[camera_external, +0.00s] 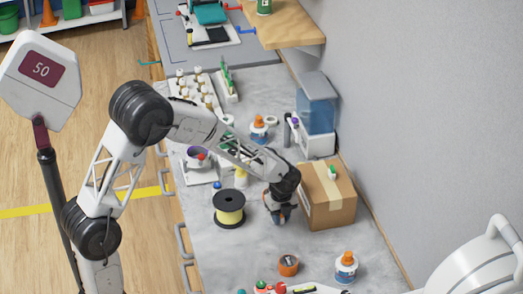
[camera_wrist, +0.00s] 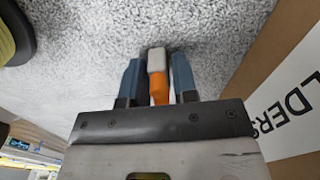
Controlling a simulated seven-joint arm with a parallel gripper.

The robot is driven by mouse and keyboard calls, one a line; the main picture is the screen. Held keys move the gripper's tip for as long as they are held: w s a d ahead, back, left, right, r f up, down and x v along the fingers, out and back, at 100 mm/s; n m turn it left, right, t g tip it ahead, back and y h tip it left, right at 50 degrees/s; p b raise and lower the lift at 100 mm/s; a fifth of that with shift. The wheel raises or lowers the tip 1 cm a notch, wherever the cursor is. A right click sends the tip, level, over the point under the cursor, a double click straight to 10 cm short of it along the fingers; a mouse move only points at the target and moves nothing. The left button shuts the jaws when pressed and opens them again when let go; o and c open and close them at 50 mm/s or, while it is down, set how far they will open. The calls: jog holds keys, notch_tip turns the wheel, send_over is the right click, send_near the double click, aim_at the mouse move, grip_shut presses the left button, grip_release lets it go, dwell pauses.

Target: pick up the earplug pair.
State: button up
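My gripper (camera_external: 281,216) points down at the grey counter, just left of the cardboard box. In the wrist view, a small orange and pale grey object (camera_wrist: 157,76) lies between the two blue-grey fingers of my gripper (camera_wrist: 158,78). It may be the earplug pair, but its shape is partly hidden. The fingers stand close on either side of it; I cannot tell whether they press on it. In the external view this object is hidden by my gripper, and I see no other clear earplug pair.
The cardboard box (camera_external: 328,205) stands close at the right, also in the wrist view (camera_wrist: 290,95). A black-and-yellow spool (camera_external: 229,208) is left of my gripper. An orange container (camera_external: 288,264) and a glue bottle (camera_external: 346,268) stand in front. Bare counter (camera_external: 245,255) lies between.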

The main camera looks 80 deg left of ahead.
grip_shut()
jog(key=shift+r, duration=0.2)
jog(key=shift+r, duration=0.55)
jog(key=shift+s+d+r, duration=0.1)
jog(key=shift+s+r, duration=0.1)
jog(key=shift+r, duration=0.35)
jog(key=shift+s+d+r, duration=0.1)
jog(key=shift+s+r, duration=0.1)
jog(key=shift+r, duration=0.35)
jog(key=s+d, duration=0.2)
jog(key=s, duration=0.2)
jog(key=s+d+r, duration=0.1)
jog(key=s+d, duration=0.1)
jog(key=s, duration=0.3)
jog(key=s+d, duration=0.1)
jog(key=s, duration=0.4)
jog(key=shift+d+r, duration=0.15)
jog(key=shift+d, duration=0.25)
